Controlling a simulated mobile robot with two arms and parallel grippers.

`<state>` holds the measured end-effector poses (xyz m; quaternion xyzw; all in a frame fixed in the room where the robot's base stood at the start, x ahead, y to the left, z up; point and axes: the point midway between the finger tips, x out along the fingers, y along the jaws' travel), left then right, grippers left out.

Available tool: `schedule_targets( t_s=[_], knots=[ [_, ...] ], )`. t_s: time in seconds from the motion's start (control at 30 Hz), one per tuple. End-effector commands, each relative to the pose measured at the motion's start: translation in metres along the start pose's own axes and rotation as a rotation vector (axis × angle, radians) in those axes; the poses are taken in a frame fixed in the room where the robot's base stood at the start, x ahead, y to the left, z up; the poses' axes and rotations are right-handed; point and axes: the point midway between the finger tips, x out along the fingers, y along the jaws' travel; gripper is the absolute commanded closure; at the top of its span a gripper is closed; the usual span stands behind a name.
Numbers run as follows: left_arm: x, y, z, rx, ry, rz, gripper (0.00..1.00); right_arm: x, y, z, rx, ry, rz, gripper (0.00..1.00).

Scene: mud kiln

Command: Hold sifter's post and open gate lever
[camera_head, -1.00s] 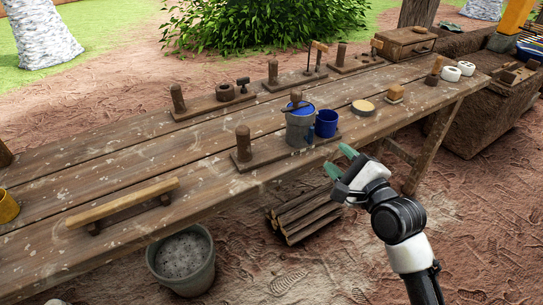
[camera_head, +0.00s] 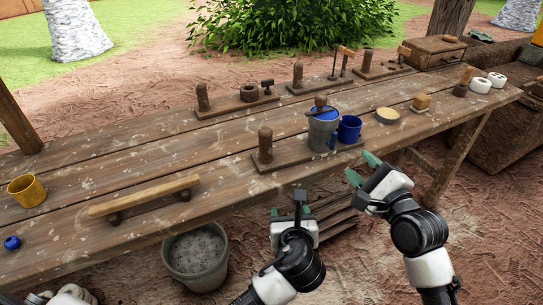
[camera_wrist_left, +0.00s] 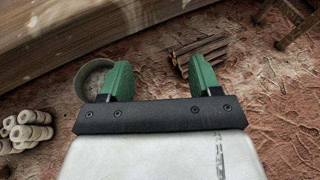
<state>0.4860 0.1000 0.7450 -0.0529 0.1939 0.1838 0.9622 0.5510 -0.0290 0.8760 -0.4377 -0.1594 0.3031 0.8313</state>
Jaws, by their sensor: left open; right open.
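The sifter stands near the front edge of the table. It has a wooden base (camera_head: 298,159), an upright round-topped post (camera_head: 265,146) at its left end, and a grey container (camera_head: 322,135) with a blue top. A brown lever-like handle (camera_head: 320,103) lies over the container's top; I cannot tell whether it is the gate lever. A blue cup (camera_head: 349,129) stands right of the container. My left gripper (camera_head: 288,205) is open and empty in front of the table, below the post. It also shows in the left wrist view (camera_wrist_left: 160,78). My right gripper (camera_head: 362,169) is open and empty, in front of the blue cup.
A wooden rail (camera_head: 147,195) and yellow mug (camera_head: 27,190) are on the table's left. More bases with posts (camera_head: 236,103) stand behind. A grey bucket (camera_head: 196,256) and firewood (camera_wrist_left: 203,51) are on the ground. The table's middle (camera_head: 215,150) is clear.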

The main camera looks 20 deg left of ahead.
Motion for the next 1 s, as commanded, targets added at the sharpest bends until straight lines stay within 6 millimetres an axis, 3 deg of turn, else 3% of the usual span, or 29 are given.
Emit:
schedule_targets(
  t_s=[0.03,0.13,0.2,0.33,0.57,1.0],
  knots=[
    [-0.011,-0.004,0.024,0.082,-0.061,0.005,0.37,0.0,0.0,0.0,0.0,0.0,0.0,0.57],
    [-0.028,-0.001,0.071,0.217,-0.183,0.052,0.37,0.0,0.0,0.0,0.0,0.0,0.0,0.57],
    [-0.025,0.012,0.099,0.137,-0.253,0.069,0.37,0.0,0.0,0.0,0.0,0.0,0.0,0.57],
    [-0.027,0.027,0.135,0.057,-0.349,0.088,0.37,0.0,0.0,0.0,0.0,0.0,0.0,0.57],
    [-0.024,0.037,0.159,0.011,-0.408,0.099,0.37,0.0,0.0,0.0,0.0,0.0,0.0,0.57],
    [0.043,0.043,0.187,0.012,-0.406,0.098,0.37,0.0,0.0,0.0,0.0,0.0,0.0,0.57]
  ],
)
